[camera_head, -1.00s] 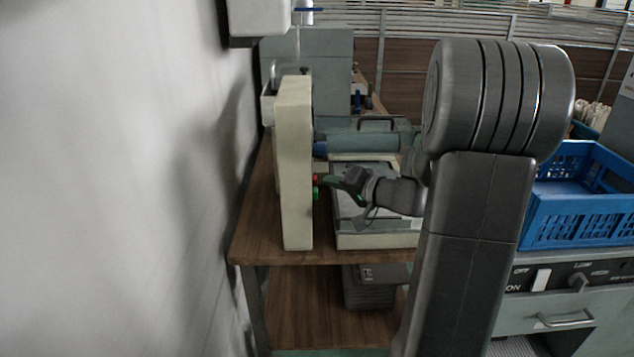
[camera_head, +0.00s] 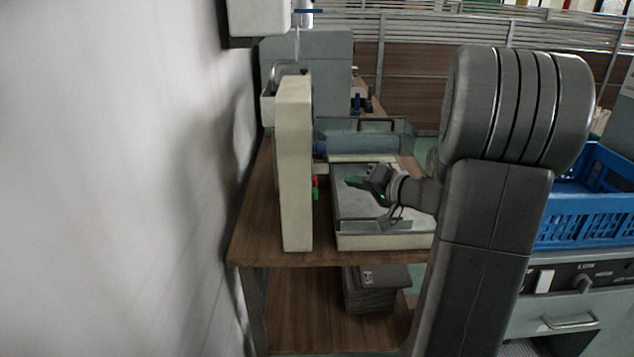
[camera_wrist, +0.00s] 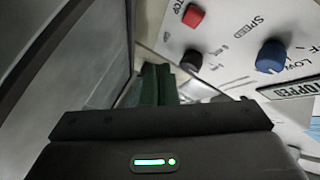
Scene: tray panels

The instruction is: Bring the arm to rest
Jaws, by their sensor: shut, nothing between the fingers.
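My gripper (camera_head: 355,182) is in the middle of the head view, over the pale tray-like machine bed (camera_head: 385,241) and pointing left toward the upright cream panel (camera_head: 295,165). A gap separates its green fingertips from the panel. In the wrist view the green fingers (camera_wrist: 158,84) are together with nothing between them. The control panel (camera_wrist: 225,55) fills the upper right of that view, with a red button (camera_wrist: 193,15), a dark button (camera_wrist: 191,61) and a blue knob (camera_wrist: 270,56).
The machine stands on a wooden table (camera_head: 255,225) beside a white wall (camera_head: 110,180). A blue crate (camera_head: 590,232) sits at the right above a cabinet with switches (camera_head: 570,280). A dark box (camera_head: 368,290) is on the lower shelf.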

